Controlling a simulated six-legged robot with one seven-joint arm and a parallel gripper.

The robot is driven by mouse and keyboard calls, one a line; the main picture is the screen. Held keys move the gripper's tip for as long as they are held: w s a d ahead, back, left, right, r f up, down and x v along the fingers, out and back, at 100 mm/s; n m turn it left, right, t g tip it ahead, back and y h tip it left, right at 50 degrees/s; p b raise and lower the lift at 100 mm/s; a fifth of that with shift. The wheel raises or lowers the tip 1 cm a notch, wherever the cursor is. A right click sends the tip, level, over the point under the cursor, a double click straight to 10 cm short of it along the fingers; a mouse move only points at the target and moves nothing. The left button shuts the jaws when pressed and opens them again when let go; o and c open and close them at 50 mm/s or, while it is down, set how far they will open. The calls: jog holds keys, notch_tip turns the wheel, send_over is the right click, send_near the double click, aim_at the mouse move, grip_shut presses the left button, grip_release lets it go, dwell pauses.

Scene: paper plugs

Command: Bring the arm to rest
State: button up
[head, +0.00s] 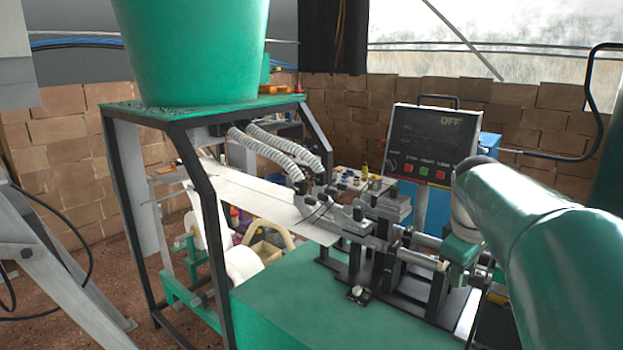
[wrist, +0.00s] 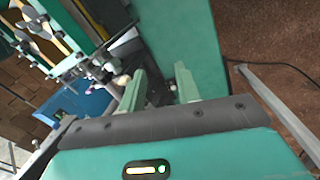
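My arm (head: 540,240), a thick teal tube, reaches in from the right edge of the head view, in front of the machine's right end. Its far end is partly hidden there, and I cannot clearly make out my gripper in that view. In the wrist view my gripper (wrist: 160,78) shows two green fingers spread apart. Nothing is held between them. Green machine surface and brown floor lie beyond the fingers.
A machine with a green bench (head: 285,300) and metal clamps fills the middle. A large green hopper (head: 190,50) stands on a black frame. A control panel (head: 433,142) reading OFF stands behind my arm. Brick walls (head: 540,120) close the back. Brown floor shows at the left.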

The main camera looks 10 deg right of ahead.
jog(key=s+a+f+m+t+y, duration=0.1)
jog(key=s+a+f+m, duration=0.1)
jog(key=s+a+f, duration=0.2)
jog(key=s+a+f+m+t+y, duration=0.1)
jog(key=s+a+f+m+t, duration=0.1)
jog(key=s+a, duration=0.8)
jog(key=a+f+m, duration=0.1)
jog(key=a, duration=0.7)
jog(key=shift+s+f+y, duration=0.3)
jog(key=shift+s+f, duration=0.1)
jog(key=shift+d+m, duration=0.1)
jog(key=shift+m, duration=0.2)
